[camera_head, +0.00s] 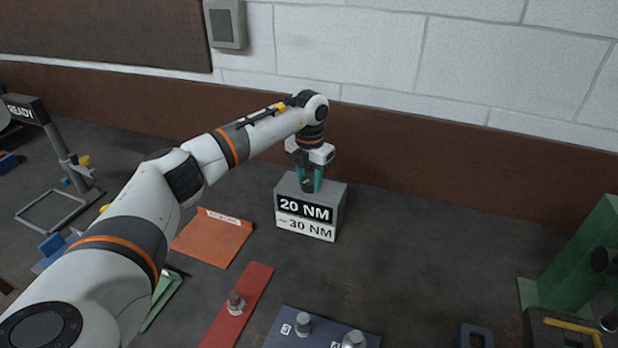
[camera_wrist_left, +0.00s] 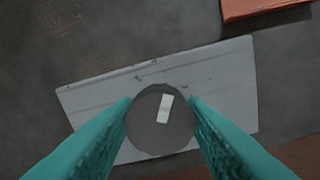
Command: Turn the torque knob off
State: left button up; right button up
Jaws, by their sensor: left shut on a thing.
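The torque knob (camera_wrist_left: 161,118) is a round dark grey knob with a white mark on its top, seen from above in the left wrist view. It sits on the top of a grey box (camera_head: 335,207) with labels reading "20 NM" and "30 NM" on its front. The box top (camera_wrist_left: 225,85) also shows in the left wrist view. My left gripper (camera_head: 308,183) points down over the box, its teal fingers shut on the knob from both sides. In the head view the fingers partly cover the knob. My right gripper is not in view.
An orange mat (camera_head: 212,238) lies left of the box. In front are a red plate (camera_head: 240,305) with a bolt and a blue plate (camera_head: 318,330) with bolts. A green fixture (camera_head: 590,255) stands at the right, a "READY" stand (camera_head: 60,150) at the far left. A wall runs behind.

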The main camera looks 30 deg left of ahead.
aim_at(310, 180)
pick_arm(q)
jog(key=n, duration=0.5)
jog(key=shift+r+n, duration=0.1)
jog(key=shift+n, duration=0.2)
jog(key=shift+w, duration=0.1)
dwell(0.3)
jog(key=o, duration=1)
notch_tip(310, 180, up, 12)
jog(key=b, duration=0.3)
